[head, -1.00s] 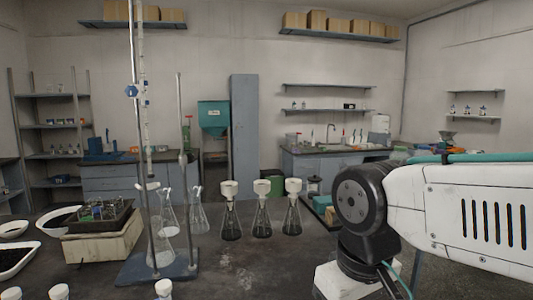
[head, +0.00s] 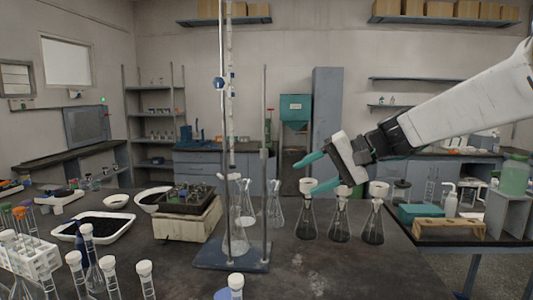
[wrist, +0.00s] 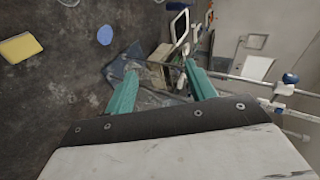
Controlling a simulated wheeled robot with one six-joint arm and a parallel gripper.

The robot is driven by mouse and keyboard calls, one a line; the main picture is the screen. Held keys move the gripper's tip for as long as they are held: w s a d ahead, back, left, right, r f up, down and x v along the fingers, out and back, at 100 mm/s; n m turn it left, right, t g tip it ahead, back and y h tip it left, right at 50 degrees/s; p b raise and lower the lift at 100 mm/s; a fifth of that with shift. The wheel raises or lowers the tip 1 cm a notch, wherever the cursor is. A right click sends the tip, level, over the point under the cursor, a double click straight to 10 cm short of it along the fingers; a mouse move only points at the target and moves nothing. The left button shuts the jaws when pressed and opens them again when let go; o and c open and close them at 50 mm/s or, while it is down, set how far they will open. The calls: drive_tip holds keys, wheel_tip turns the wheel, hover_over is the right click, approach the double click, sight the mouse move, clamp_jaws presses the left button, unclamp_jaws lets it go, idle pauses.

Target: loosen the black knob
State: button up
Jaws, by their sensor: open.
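I cannot make out a black knob in either view. My gripper (head: 307,176) is open and empty, with two teal fingers spread apart. In the head view it is right of the burette stand, whose blue base (head: 205,254) rests on the dark bench, and above the stoppered flasks (head: 306,218). A blue clamp (head: 219,84) sits high on the stand's rod. In the wrist view my gripper (wrist: 160,68) points toward the stand's base and glassware, with nothing between the fingers. A rod with a blue knob (wrist: 291,78) crosses at the right.
A device with a dark tray (head: 188,200) stands left of the stand, near white dishes (head: 105,228). Capped tubes (head: 88,240) crowd the left front. A teal box (head: 420,213) and wooden rack (head: 450,229) are on a bench at right. The bench's front right is clear.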

drive_tip(key=w+a+m+t+y, duration=0.1)
drive_tip(key=w+a+t+y, duration=0.2)
drive_tip(key=w, duration=0.8)
drive_tip(key=m+t+y, duration=0.2)
drive_tip(key=m, duration=0.1)
approach(271, 152)
drive_tip(key=w+x, duration=0.1)
drive_tip(key=x, duration=1.1)
drive_tip(key=shift+f, duration=0.2)
drive_tip(key=c, duration=1)
